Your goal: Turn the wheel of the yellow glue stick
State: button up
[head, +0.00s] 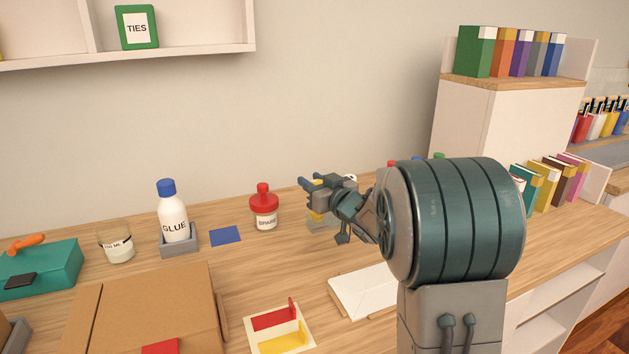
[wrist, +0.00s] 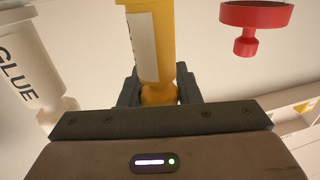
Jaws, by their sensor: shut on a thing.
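The yellow glue stick (wrist: 152,42) has a white label and shows in the wrist view, running down from the top edge. Its narrower yellow wheel (wrist: 159,93) sits between the two dark fingers of my gripper (wrist: 158,88), which is shut on it. In the head view my gripper (head: 314,184) is above the table, with a bit of yellow between its fingers. More of the yellow glue stick (head: 316,216) shows just below, over a pale grey holder (head: 322,226). Most of the stick is hidden there by my gripper and arm.
A red-capped jar (head: 264,208) stands close left of my gripper. Left of it are a blue square (head: 226,235), a white glue bottle (head: 173,220) in a grey holder and a glass jar (head: 116,243). A white envelope-like item (head: 362,291) and a cardboard box (head: 140,305) lie nearer.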

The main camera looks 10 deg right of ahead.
jog(key=shift+a+r+n+g+y+p, duration=0.1)
jog(key=shift+n+g+y+p, duration=0.8)
jog(key=shift+y, duration=0.5)
jog(key=shift+n+y, duration=0.3)
jog(key=o, duration=1)
jog(key=v, duration=1.4)
jog(key=shift+a+p, duration=0.1)
jog(key=shift+p, duration=0.25)
